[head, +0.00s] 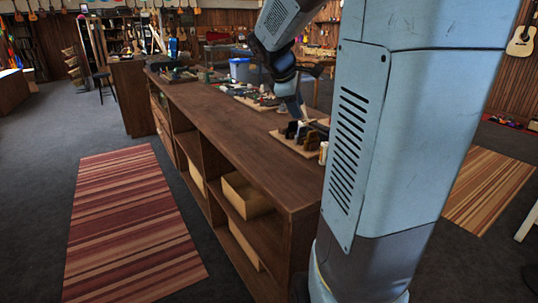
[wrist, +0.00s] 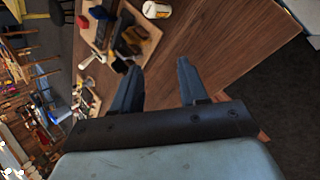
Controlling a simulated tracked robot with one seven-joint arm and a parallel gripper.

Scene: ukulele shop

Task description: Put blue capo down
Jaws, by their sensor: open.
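My gripper (wrist: 159,65) is open in the wrist view, with bare wooden counter top between its two dark fingers and nothing held. In the head view my gripper (head: 293,104) is small, above the counter near a board of small items. A small blue item (wrist: 99,12) lies on that board (wrist: 150,42) at the top left of the wrist view. It may be the blue capo, but its shape is too small to tell. It is apart from the fingers. In the head view I cannot make out the capo.
The long brown counter (head: 225,130) carries the board (head: 310,150), a white jar (wrist: 156,9) at its edge, several other small items and a blue bin (head: 240,70). A red item (wrist: 82,21) is beside the blue one. A striped rug (head: 130,225) lies on open floor.

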